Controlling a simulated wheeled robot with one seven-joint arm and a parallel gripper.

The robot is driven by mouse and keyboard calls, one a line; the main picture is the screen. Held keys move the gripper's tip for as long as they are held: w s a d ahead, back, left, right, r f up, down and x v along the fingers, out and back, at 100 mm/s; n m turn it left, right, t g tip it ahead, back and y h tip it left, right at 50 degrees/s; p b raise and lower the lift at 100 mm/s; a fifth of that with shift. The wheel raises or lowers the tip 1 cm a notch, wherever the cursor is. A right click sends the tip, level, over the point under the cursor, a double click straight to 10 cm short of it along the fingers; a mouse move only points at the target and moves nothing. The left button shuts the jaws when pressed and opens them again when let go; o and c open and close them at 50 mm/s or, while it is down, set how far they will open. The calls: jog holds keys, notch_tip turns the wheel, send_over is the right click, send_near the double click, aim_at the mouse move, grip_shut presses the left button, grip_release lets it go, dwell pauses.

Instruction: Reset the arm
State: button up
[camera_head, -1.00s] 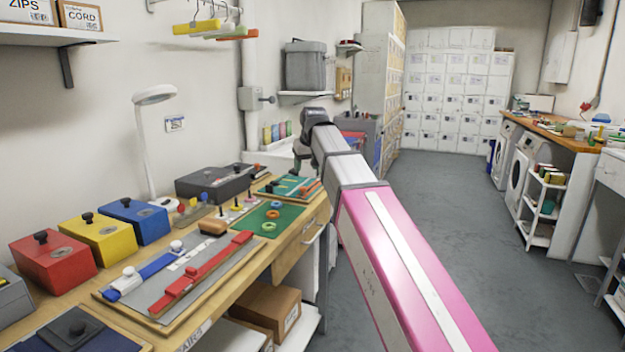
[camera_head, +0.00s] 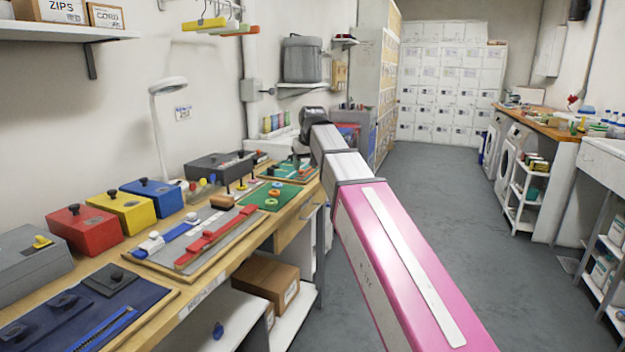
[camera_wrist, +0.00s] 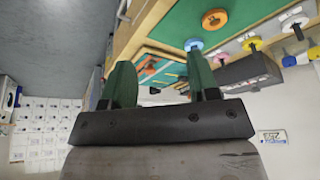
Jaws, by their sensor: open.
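My arm reaches from the lower right of the head view toward the far end of the workbench (camera_head: 215,275). My gripper (camera_head: 301,152) hangs at its end, small and partly hidden, near the far end of the bench. In the wrist view my gripper (camera_wrist: 160,82) shows two green fingers standing well apart, with nothing between them. The bench with its green board (camera_wrist: 185,20) appears tilted beyond the fingers, apart from them as far as I can tell.
Red (camera_head: 85,232), yellow (camera_head: 122,213) and blue (camera_head: 153,195) boxes line the bench's wall side. A lamp (camera_head: 168,84) stands behind them. A board with red and blue sliders (camera_head: 197,245) and a dark blue mat (camera_head: 135,295) lie in front. The grey floor (camera_head: 430,230) to the right is clear.

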jog(key=s+d+f+m+g+h, duration=0.1)
jog(key=s+d+f, duration=0.35)
jog(key=f, duration=0.65)
jog(key=s+d+f+m+g, duration=0.1)
jog(key=s+d+f, duration=0.2)
jog(key=d+f, duration=0.5)
jog(key=s+d+f+m+g+h, duration=0.1)
jog(key=s+d+f, duration=0.25)
jog(key=f, duration=0.95)
jog(key=s+d+f+m+g, duration=0.1)
jog(key=s+d+f, duration=0.4)
jog(key=s+f, duration=0.5)
jog(key=shift+s+d+f, duration=0.2)
jog(key=shift+f, duration=0.15)
